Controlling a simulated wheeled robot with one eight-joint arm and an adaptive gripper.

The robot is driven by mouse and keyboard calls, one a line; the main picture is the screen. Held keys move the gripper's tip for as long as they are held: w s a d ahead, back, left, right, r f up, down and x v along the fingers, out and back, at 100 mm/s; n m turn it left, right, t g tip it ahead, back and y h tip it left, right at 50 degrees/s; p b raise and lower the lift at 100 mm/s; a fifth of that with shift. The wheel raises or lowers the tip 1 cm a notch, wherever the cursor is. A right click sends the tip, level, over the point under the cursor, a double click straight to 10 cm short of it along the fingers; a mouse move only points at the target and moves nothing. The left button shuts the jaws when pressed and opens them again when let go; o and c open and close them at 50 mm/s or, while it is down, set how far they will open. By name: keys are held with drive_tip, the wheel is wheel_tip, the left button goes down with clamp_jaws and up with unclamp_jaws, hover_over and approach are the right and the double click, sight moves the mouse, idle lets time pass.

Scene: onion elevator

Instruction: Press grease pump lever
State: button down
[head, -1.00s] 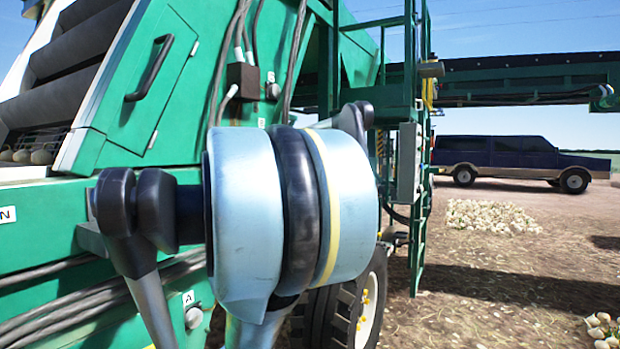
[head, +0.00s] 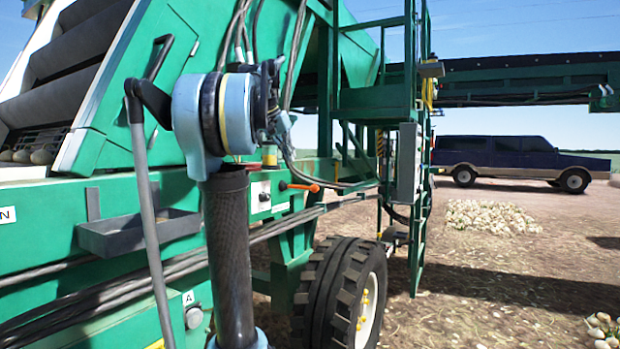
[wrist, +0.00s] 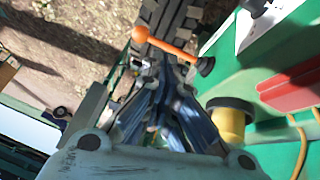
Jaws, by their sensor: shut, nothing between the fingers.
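The orange lever (head: 302,187) sticks out to the right from the green machine's side, beside a white plate, in the head view. In the wrist view the lever (wrist: 165,45) runs from a black pivot up and left to a rounded orange end. My gripper (wrist: 172,108) is shut and empty, with its blurred fingers pointing toward the lever and apart from it in the picture. In the head view my gripper (head: 280,118) is above and a little left of the lever, partly hidden by my blue arm joint. Whether it touches anything cannot be told.
A yellow cylinder with a black cap (wrist: 230,120) stands close to the right of my fingers; it also shows in the head view (head: 269,156). Cables hang nearby. A large tyre (head: 335,285) and a green ladder frame (head: 418,220) are to the right. A grey tray (head: 135,235) is at left.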

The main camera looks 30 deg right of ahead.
drive_tip(key=d+r+m, duration=0.1)
drive_tip(key=d+r, duration=0.3)
drive_tip(key=d, duration=0.1)
drive_tip(key=shift+w+h, duration=0.35)
drive_tip(key=shift+h, duration=0.05)
hover_over(299, 187)
drive_tip(key=s+d, duration=0.3)
drive_tip(key=d, duration=0.1)
wheel_tip(299, 187, down, 8)
drive_tip(key=f, duration=0.3)
drive_tip(key=shift+s+a, duration=0.25)
drive_tip(key=shift+s, duration=0.1)
drive_tip(key=shift+s+f, duration=0.15)
drive_tip(key=shift+f, duration=0.35)
drive_tip(key=shift+a, duration=0.2)
drive_tip(key=shift+f, duration=0.1)
